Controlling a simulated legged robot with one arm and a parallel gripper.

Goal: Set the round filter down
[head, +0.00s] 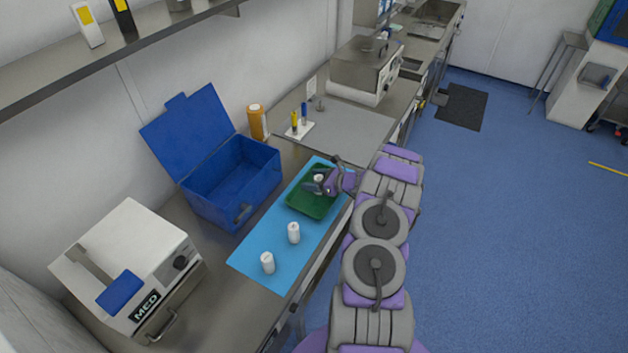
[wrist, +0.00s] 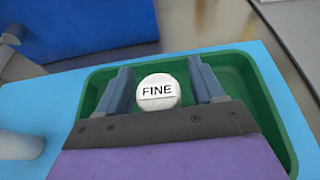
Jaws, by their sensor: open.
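The round filter (wrist: 158,92) is a white round piece marked "FINE". It is in the green tray (wrist: 262,84), between the two fingers of my gripper (wrist: 160,88) in the wrist view. The fingers stand apart, with a visible gap on each side of the filter. In the head view my gripper (head: 318,183) is over the green tray (head: 309,205), and the filter (head: 319,177) shows small and partly hidden by the fingers. The tray lies on a blue mat (head: 258,245).
Two white cylinders (head: 293,233) (head: 267,263) stand on the mat. An open blue box (head: 232,180) is behind the tray. A MED device (head: 128,265) stands at left. An orange bottle (head: 257,122) and a white holder (head: 299,130) stand farther back. The steel counter beyond the tray is partly clear.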

